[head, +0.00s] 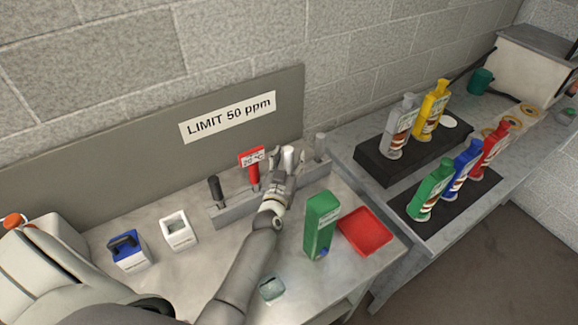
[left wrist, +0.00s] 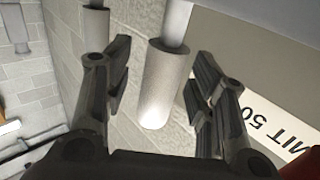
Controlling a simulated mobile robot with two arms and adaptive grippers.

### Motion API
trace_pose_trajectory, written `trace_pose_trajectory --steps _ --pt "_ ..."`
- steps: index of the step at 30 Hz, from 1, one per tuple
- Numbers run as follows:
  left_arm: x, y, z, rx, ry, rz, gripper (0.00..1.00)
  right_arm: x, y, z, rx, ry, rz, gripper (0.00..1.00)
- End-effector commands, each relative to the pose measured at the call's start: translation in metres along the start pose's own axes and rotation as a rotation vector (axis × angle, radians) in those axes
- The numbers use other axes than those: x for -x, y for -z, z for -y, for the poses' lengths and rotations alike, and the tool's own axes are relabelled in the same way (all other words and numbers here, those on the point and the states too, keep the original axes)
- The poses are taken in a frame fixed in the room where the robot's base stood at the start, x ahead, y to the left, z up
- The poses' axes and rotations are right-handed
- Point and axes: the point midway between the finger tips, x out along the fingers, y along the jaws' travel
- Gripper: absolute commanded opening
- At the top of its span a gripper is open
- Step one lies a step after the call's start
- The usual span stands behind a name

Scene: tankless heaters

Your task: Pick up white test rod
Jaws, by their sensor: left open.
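The white test rod (head: 289,157) stands in the grey rack (head: 236,209) in the head view, partly hidden by my left gripper (head: 281,176). In the left wrist view my left gripper (left wrist: 158,88) is open. The rod's pale cylindrical handle (left wrist: 163,88) lies between its two fingers, with gaps visible on both sides. A grey rod (head: 320,146) stands to the right in the rack. It also shows in the left wrist view (left wrist: 97,28) at upper left. My right gripper is not in view.
A red rod with a "20 °C" tag (head: 251,166) and a black-handled rod (head: 214,189) stand to the left. A green box (head: 320,226) and red tray (head: 365,230) are at right. White (head: 178,233) and blue-white (head: 128,251) holders are at left. A wall panel (head: 150,155) stands behind.

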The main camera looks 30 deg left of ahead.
Motion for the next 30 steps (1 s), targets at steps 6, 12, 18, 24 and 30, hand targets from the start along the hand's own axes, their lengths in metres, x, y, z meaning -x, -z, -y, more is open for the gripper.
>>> trace_pose_trajectory --steps 6,12,18,24,30 --pt "-0.0009 0.0003 0.0000 0.000 0.000 0.001 0.52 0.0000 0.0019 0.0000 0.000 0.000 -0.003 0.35" --pt "-0.0007 0.0003 -0.0001 0.000 0.000 0.001 0.28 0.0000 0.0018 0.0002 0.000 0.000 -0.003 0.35" --pt "-0.0006 0.0002 -0.0001 0.000 0.000 0.001 0.03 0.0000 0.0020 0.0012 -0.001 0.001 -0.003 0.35" --pt "-0.0006 0.0004 -0.0001 0.000 0.000 0.000 0.01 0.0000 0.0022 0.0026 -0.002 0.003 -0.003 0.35" --pt "-0.0017 0.0055 0.0002 0.000 0.000 0.000 0.01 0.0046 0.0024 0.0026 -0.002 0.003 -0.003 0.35"
